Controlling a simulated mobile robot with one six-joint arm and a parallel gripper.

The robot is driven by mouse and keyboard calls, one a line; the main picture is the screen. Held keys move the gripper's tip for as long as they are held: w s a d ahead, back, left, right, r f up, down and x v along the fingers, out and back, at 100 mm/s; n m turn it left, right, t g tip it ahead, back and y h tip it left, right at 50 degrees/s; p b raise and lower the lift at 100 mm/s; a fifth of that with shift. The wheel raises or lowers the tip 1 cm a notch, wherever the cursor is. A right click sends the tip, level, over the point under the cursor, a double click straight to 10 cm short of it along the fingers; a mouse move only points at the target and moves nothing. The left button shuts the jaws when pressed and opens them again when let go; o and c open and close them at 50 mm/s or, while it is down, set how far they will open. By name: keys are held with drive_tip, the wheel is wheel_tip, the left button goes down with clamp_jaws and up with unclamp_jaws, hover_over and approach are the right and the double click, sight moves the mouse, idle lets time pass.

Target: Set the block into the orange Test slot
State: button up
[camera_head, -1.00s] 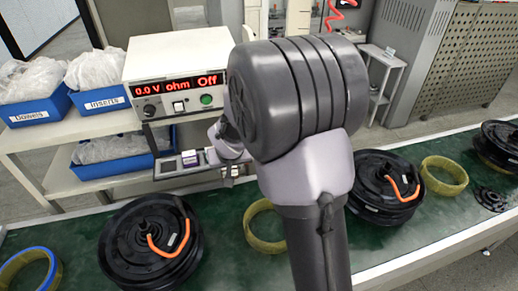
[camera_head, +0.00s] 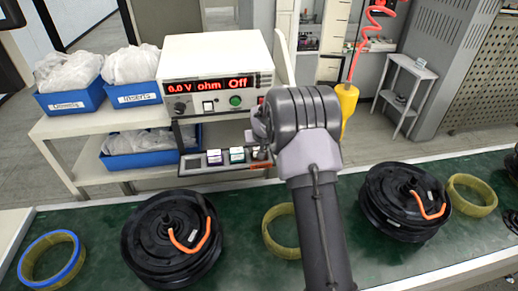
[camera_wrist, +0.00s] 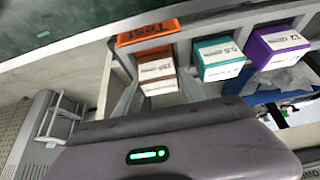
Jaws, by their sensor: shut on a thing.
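In the wrist view, a brown block (camera_wrist: 157,74) with a white label sits between the fingers of my gripper (camera_wrist: 157,90), which is shut on it. The orange Test slot label (camera_wrist: 147,35) is right by the block's far end. The block overlaps the slot area; I cannot tell how deep it sits. In the head view, my gripper (camera_head: 261,150) is at the right end of the slot rack, partly hidden by my arm.
A teal block (camera_wrist: 218,57) and a purple block (camera_wrist: 277,46) stand in the neighbouring slots. The meter (camera_head: 215,75) reads 0.0 V, ohm, Off above the rack. Blue bins (camera_head: 135,97) stand left. A hub motor (camera_head: 172,238) lies on the green conveyor (camera_head: 95,225) in front.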

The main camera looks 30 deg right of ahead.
drive_tip(key=shift+f, duration=0.15)
drive_tip(key=o, duration=1.5)
drive_tip(key=shift+c, duration=0.2)
